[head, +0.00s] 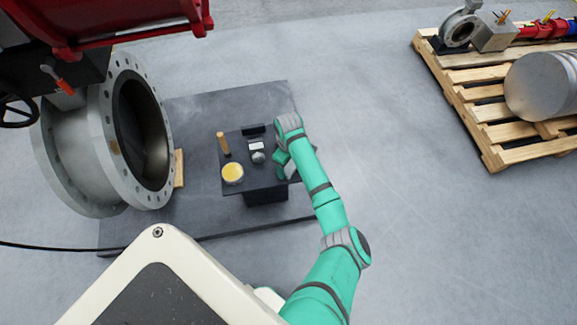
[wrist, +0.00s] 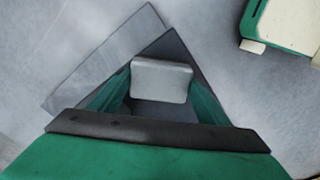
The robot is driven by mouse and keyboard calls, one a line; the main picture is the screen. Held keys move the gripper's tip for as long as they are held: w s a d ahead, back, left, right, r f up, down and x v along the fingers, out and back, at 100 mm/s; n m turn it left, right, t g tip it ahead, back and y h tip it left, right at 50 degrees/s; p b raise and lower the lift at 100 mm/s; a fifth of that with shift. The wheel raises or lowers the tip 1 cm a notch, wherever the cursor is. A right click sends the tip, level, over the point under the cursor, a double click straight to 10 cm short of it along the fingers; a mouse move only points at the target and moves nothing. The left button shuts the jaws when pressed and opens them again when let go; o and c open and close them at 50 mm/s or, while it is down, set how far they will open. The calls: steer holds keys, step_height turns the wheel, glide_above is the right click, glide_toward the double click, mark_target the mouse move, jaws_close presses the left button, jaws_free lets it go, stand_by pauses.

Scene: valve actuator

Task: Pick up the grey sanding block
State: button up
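The grey sanding block (wrist: 161,80) is in the wrist view, between the two green fingertips, with its pale broad face showing. My gripper (wrist: 161,88) has a finger against each side of it and looks shut on it. In the head view my gripper (head: 282,166) is at the right edge of the small dark table (head: 238,187). A grey patch beside the fingers there may be the block, but the arm partly hides it. I cannot tell whether the block touches the tabletop or is held above it.
On the table are a wooden-handled tool (head: 223,144), a yellow disc (head: 232,173), a black block (head: 253,129), a pale box (head: 256,146) and a round grey piece (head: 258,157). A large flanged pipe (head: 78,150) stands left. A loaded pallet (head: 480,120) is at right.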

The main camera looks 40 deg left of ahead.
mark_target(289, 165)
steer(key=shift+c, duration=0.5)
steer(key=shift+a, duration=0.1)
steer(key=shift+r, duration=0.6)
steer(key=shift+d+r, duration=0.2)
steer(key=shift+r, duration=0.95)
steer(key=s+d+r, duration=0.7)
steer(key=s+r, duration=0.3)
steer(key=s, duration=0.2)
steer(key=w+d+f+m, duration=0.4)
steer(key=w+d+m, duration=0.45)
steer(key=w, duration=0.45)
steer(key=d+f+m, duration=0.4)
steer(key=d+m, duration=0.1)
steer(key=d, duration=0.3)
steer(key=w+d+f+m, duration=0.1)
steer(key=d+f+m, duration=0.4)
steer(key=d, duration=0.3)
steer(key=shift+w+d, duration=0.15)
steer(key=shift+w, duration=0.15)
